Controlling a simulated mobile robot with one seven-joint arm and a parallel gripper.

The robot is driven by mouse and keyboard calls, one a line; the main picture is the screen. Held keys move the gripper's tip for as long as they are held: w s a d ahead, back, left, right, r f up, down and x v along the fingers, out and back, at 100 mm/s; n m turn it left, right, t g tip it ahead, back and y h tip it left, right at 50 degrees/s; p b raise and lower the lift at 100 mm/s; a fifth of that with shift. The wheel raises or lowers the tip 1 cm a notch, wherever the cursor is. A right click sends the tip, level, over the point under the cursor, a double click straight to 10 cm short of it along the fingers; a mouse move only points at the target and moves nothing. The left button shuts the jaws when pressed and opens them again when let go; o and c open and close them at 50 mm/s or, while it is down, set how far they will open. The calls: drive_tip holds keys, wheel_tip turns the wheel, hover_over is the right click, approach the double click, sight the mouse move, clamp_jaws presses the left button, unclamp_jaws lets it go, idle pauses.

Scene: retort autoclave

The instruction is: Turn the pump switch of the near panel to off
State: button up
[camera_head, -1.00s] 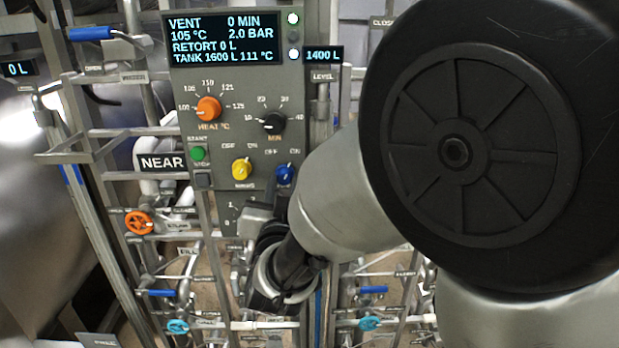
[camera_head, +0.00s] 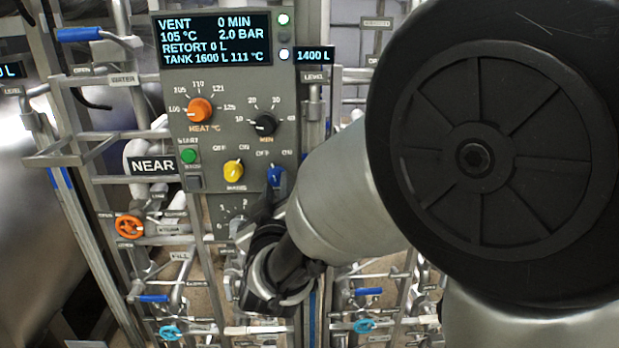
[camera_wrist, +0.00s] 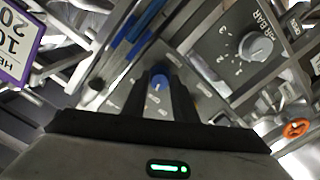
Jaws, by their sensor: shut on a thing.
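The near panel (camera_head: 215,135) faces me, beside a NEAR sign (camera_head: 152,166). Its blue switch knob (camera_head: 276,176) sits at the lower right under OFF and ON labels; the lettering below it is hidden by my gripper. My gripper (camera_head: 270,194) reaches up from below, its fingers shut on the blue knob. In the wrist view the blue knob (camera_wrist: 158,80) shows between the two dark fingers (camera_wrist: 158,92). Its white mark points roughly upward in the head view, but its exact setting is hard to tell.
A yellow switch (camera_head: 233,170) sits just left of the blue one. Above are an orange heat dial (camera_head: 199,110), a black minute dial (camera_head: 263,125) and a display (camera_head: 215,39). A grey bar dial (camera_wrist: 255,46) is nearby. Pipes and valves surround the panel. My arm covers the right side.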

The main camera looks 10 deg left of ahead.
drive_tip(key=shift+r+n, duration=0.1)
drive_tip(key=shift+n, duration=1)
drive_tip(key=o, duration=1)
drive_tip(key=shift+o, duration=0.2)
